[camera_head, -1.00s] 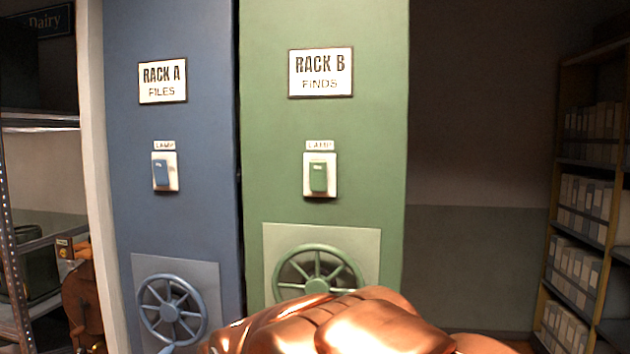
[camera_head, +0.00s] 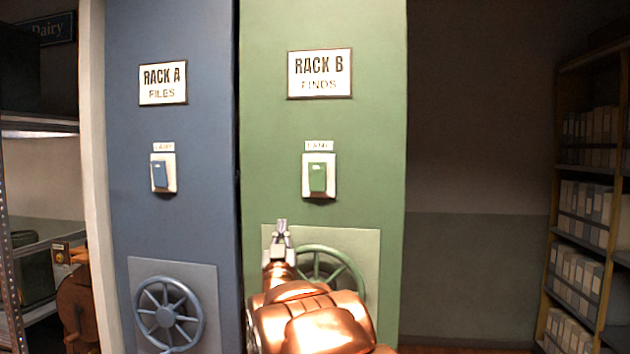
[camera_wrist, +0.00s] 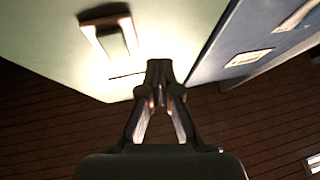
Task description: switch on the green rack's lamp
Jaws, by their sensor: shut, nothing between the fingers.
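The green rack (camera_head: 260,150), labelled RACK B FINDS, stands at the middle of the head view. Its lamp switch (camera_head: 318,177) is a green rocker on a white plate, under a small LAMP label. The switch also shows in the wrist view (camera_wrist: 110,40), at the upper left. My gripper (camera_head: 281,224) is shut and empty, below and left of the switch and apart from it. In the wrist view my gripper (camera_wrist: 159,68) points toward the green panel. I cannot tell from the rocker whether the lamp is on.
The blue rack (camera_head: 215,120) stands close on the left with its own lamp switch (camera_head: 160,174) and handwheel (camera_head: 169,315). The green handwheel (camera_head: 345,268) is partly behind my arm. Shelves with boxes (camera_head: 585,210) stand at the far right.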

